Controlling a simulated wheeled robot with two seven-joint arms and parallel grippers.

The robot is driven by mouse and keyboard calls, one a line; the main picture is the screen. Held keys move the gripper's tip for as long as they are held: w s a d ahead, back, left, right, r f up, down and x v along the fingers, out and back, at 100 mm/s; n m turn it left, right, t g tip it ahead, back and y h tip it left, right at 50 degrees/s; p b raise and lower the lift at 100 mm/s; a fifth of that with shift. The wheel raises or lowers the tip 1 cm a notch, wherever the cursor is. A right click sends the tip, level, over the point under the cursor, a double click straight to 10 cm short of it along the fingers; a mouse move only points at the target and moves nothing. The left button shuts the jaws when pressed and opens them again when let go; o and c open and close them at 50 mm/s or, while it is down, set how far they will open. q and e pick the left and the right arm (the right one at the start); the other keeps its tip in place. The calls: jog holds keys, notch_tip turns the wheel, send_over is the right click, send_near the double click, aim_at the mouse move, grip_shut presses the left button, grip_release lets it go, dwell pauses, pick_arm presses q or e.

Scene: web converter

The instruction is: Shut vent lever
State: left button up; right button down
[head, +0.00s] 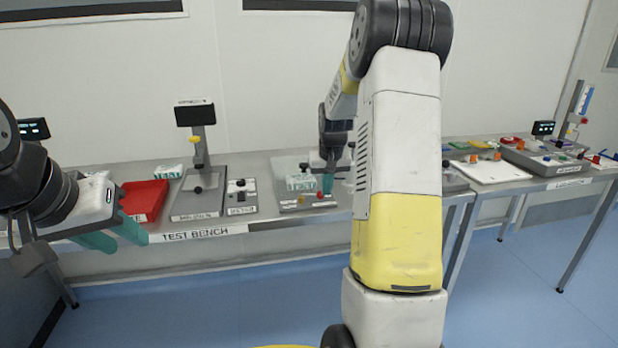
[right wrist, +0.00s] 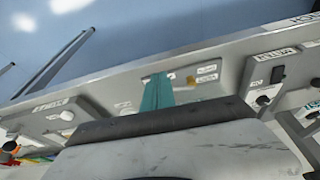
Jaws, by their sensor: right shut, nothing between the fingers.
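My right gripper (head: 328,183) is shut and empty, its teal fingers pointing down over a grey fixture (head: 288,203) on the test bench. In the right wrist view the shut fingers (right wrist: 157,90) reach a labelled panel, beside an orange-yellow part (right wrist: 190,79). I cannot tell which part is the vent lever, or whether the fingertips touch anything. My left gripper (head: 114,238) is open and empty before the bench's left part.
A red tray (head: 145,200) and a grey stand with a dark screen (head: 195,115) are on the bench, left of the fixture. A small switch box (head: 241,197) stands between. A second table (head: 545,183) with several items is at the right. Blue floor in front is clear.

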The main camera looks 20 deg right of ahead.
aim_at(313, 195)
jog(key=w+f, duration=0.3)
jog(key=f, duration=0.1)
jog(key=shift+w+d+f, duration=0.1)
jog(key=shift+w+d, duration=0.2)
jog(key=shift+w, duration=0.05)
jog(key=shift+w+d, duration=0.1)
jog(key=shift+w, duration=0.6)
jog(key=shift+w+d+f+n, duration=0.1)
jog(key=shift+w+d+n, duration=0.2)
jog(key=shift+n, duration=0.3)
jog(key=shift+w+d+y, duration=0.1)
jog(key=shift+d+y, duration=0.1)
jog(key=shift+y, duration=0.1)
jog(key=shift+w+d, duration=0.1)
jog(key=shift+w, duration=0.25)
jog(key=shift+w+d, duration=0.15)
